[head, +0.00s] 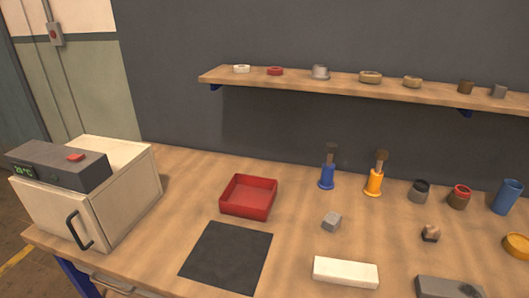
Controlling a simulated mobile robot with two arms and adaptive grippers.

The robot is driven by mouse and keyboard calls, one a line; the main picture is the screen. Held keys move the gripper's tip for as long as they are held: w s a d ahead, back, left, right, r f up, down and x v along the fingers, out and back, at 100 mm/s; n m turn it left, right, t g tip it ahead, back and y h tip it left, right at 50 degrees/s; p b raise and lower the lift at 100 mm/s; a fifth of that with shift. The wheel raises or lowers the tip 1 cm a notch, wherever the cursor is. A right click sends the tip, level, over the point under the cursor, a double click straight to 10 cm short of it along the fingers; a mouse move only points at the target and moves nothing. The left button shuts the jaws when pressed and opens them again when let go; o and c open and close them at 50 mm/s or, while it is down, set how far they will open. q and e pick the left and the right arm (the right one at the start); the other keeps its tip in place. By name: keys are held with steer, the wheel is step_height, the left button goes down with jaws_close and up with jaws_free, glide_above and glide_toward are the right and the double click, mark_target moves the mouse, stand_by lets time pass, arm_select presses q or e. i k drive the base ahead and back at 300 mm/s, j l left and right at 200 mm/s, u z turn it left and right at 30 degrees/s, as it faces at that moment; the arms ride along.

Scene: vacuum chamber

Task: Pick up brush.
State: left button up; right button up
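Two brush-like items stand upright at the back of the workbench, right of the middle. One is a blue brush (327,177) and the other is an orange brush (374,181). Each has a wide coloured lower part, a narrower neck and dark bristles pointing up. They stand a short way apart. I cannot tell whether the coloured parts are handles or holders. Neither of my grippers is in view.
A wooden shelf (340,82) with small parts hangs above.

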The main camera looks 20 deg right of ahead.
mark_target(431, 233)
steer(key=k+l+z, duration=0.1)
steer(key=z, duration=0.95)
